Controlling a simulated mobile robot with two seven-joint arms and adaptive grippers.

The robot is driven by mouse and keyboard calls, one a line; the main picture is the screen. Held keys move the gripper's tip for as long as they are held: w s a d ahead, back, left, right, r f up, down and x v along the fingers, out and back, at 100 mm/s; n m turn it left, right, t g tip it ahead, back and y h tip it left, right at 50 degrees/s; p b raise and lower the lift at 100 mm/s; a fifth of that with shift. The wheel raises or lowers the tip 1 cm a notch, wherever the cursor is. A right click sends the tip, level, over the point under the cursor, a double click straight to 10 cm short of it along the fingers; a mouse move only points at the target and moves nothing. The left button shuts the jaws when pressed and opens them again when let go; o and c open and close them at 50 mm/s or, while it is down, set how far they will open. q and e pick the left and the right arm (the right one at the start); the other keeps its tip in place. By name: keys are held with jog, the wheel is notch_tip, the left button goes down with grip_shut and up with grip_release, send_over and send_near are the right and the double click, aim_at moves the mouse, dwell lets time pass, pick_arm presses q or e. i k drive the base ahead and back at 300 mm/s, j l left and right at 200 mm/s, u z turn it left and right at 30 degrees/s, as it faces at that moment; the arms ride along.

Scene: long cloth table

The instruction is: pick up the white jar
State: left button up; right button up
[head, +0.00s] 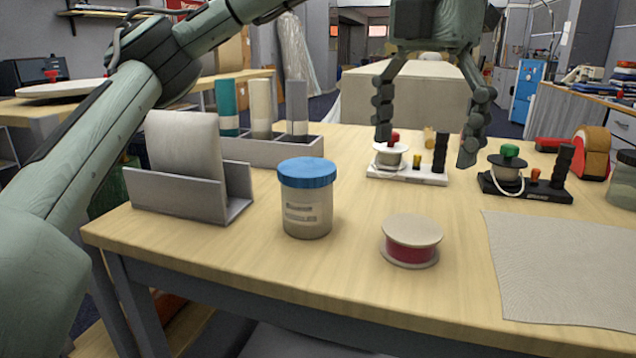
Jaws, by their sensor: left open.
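A jar (307,213) with an off-white body, a dark printed label and a blue lid stands upright on the table, left of centre in the head view. My left gripper (427,140) hangs over the table, up and to the right of the jar, fingers pointing down. It is open and empty, apart from the jar. Behind and below its fingers is a white-based device (408,174) with a spool and a black post; I cannot tell whether they touch. My right gripper is not in view.
A spool with red winding (411,241) sits right of the jar. A grey holder (190,197) and a divided box (270,151) stand left and behind. A black-based device (525,188), a cloth (565,265) and a dark jar (624,182) are at right. The wooden table (290,270) is bare in front.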

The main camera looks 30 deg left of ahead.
aim_at(307, 213)
jog(key=k, duration=1)
